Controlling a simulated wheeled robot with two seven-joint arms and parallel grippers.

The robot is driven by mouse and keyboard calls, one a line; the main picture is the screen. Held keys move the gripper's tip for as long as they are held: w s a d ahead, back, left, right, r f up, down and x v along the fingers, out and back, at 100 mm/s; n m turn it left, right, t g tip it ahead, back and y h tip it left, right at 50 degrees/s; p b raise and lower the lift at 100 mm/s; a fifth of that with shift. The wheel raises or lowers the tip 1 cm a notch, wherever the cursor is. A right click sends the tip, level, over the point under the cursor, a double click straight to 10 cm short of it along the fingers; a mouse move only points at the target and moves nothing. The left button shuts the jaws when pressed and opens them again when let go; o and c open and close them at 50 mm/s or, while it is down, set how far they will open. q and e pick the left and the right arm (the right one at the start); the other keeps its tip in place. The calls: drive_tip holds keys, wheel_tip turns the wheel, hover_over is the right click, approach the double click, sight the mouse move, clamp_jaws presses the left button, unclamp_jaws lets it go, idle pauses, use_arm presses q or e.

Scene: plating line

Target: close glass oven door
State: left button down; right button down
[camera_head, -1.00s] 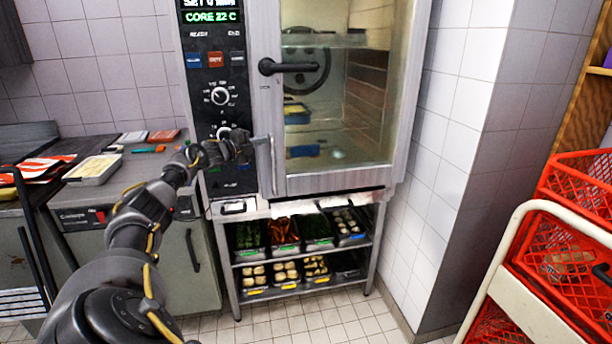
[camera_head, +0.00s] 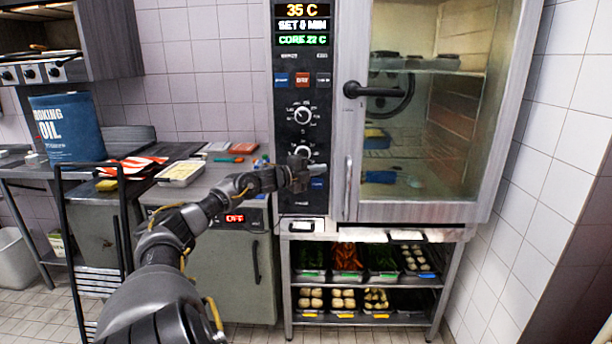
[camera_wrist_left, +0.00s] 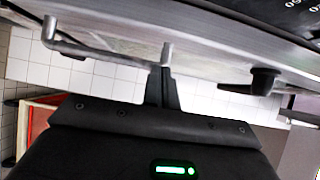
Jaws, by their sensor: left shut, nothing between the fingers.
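The glass oven door (camera_head: 425,130) looks flush with the oven front, or nearly so; I cannot tell whether a small gap remains. It has a black lever handle (camera_head: 375,91) and a silver upright bar (camera_head: 348,188) near its left edge. My left gripper (camera_head: 306,172) is shut and empty, in front of the control panel, left of the bar. In the left wrist view, the fingers (camera_wrist_left: 161,88) are close to one end of the silver bar (camera_wrist_left: 95,50); contact is unclear. The black lever (camera_wrist_left: 255,82) shows to their right. My right gripper is not in view.
A rack with several food trays (camera_head: 365,282) stands under the oven. A tiled wall (camera_head: 545,170) bounds the right.

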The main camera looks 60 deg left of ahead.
use_arm(q)
drive_tip(key=s, duration=0.1)
drive_tip(key=s+a, duration=0.1)
drive_tip(key=s, duration=0.1)
drive_tip(key=shift+s+a+r+b, duration=0.1)
drive_tip(key=shift+s+b, duration=0.2)
drive_tip(key=shift+r, duration=0.1)
